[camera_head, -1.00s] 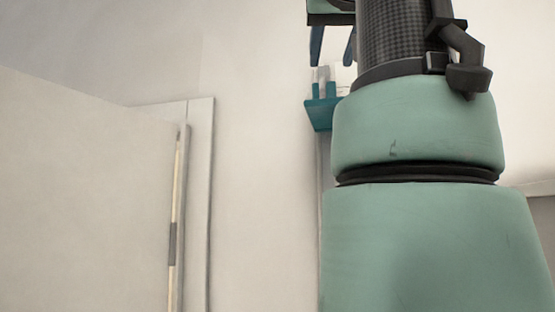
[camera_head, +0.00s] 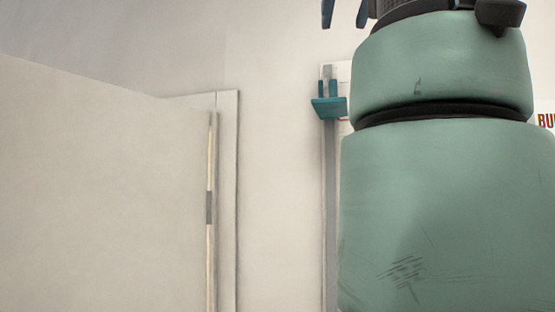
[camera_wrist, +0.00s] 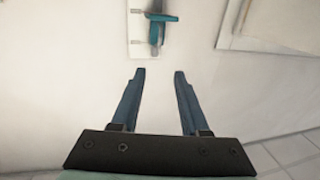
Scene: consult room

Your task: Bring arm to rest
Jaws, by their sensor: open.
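My gripper (camera_head: 345,12) shows at the top edge of the head view, with only its blue fingertips in the picture. In the wrist view my gripper (camera_wrist: 159,75) points up the picture, its two blue fingers apart with nothing between them. My green arm fills the right side of the head view and hides the wall behind it.
A teal fixture (camera_head: 328,106) on a pale upright strip stands on the wall left of my arm; it also shows in the wrist view (camera_wrist: 157,28), beyond the fingertips. A pale door (camera_head: 100,190) and its frame (camera_head: 228,200) are at the left. Bare wall lies between them.

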